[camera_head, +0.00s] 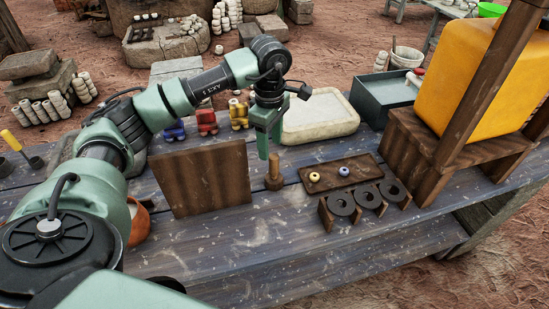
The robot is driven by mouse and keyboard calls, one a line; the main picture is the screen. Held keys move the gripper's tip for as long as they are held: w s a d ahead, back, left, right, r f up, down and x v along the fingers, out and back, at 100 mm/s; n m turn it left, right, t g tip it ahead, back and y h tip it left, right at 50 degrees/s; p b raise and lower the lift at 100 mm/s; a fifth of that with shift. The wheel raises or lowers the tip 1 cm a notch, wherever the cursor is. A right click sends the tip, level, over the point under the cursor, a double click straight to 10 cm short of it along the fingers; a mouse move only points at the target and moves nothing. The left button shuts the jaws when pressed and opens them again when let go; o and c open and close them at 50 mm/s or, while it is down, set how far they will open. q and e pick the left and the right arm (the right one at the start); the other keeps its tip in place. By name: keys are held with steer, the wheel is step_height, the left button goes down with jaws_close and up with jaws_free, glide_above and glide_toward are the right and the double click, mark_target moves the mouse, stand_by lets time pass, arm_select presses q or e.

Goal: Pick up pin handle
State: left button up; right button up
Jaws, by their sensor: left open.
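A small brown wooden peg, which looks like the pin handle (274,177), stands upright on the grey plank table (240,245). It has a wide base and a narrow upper part. My left gripper (269,143) points down just above and slightly behind or over the peg's top, with open jaws and nothing visible between them. Whether a finger touches the peg I cannot tell. My right gripper is not in view.
An upright dark wooden board (203,178) stands left of the peg. Right of it are a wooden plate (365,164) with two small rings and a rack (327,214) holding black rings. Behind are toy vehicles (207,122) and a pale tray (340,122). The table's front is clear.

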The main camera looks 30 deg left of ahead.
mark_target(274, 156)
arm_select(q)
steer(key=f, duration=0.2)
steer(key=f+p, duration=0.1)
steer(key=f, duration=0.2)
steer(key=shift+d+f+p, duration=0.35)
steer(key=shift+d, duration=0.05)
steer(key=shift+d+f, duration=0.1)
steer(key=shift+f, duration=0.3)
jaws_close()
